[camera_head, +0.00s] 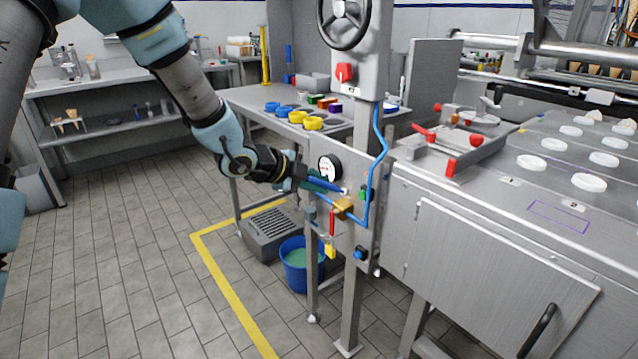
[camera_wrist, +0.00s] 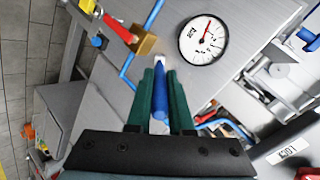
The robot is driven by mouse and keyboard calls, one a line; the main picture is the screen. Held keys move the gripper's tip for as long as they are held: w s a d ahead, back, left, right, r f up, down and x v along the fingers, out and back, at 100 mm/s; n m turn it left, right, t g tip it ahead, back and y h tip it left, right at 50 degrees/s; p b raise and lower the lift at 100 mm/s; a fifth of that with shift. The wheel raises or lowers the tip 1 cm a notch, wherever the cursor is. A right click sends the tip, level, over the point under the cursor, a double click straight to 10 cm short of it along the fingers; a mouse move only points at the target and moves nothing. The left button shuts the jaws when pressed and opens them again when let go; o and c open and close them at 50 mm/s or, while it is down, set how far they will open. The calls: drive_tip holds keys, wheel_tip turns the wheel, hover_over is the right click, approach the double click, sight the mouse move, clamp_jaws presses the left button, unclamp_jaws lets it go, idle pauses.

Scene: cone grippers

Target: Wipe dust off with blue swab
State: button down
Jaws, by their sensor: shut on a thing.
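My gripper (camera_head: 308,181) is in front of the grey upright panel (camera_head: 345,160), just below and beside the round gauge (camera_head: 330,168). Its green fingers, clear in the wrist view (camera_wrist: 160,78), are shut on the blue swab (camera_wrist: 158,100). The swab also shows in the head view (camera_head: 324,184). Its pale tip points at the panel below the gauge; I cannot tell whether it touches. The gauge (camera_wrist: 203,39) is to the right of the tip in the wrist view. I cannot make out any dust on the panel.
A brass block (camera_head: 344,207) with a blue pipe (camera_head: 377,150) and red handle (camera_head: 332,221) sits close to the tip. Yellow and blue rings lie on the table (camera_head: 240,97) behind. A blue bucket (camera_head: 294,279) stands below. The tiled floor at left is clear.

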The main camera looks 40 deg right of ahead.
drive_tip(key=a, duration=0.6)
drive_tip(key=shift+w, duration=0.2)
idle(0.5)
drive_tip(key=shift+w+a, duration=0.1)
drive_tip(key=shift+a, duration=1.4)
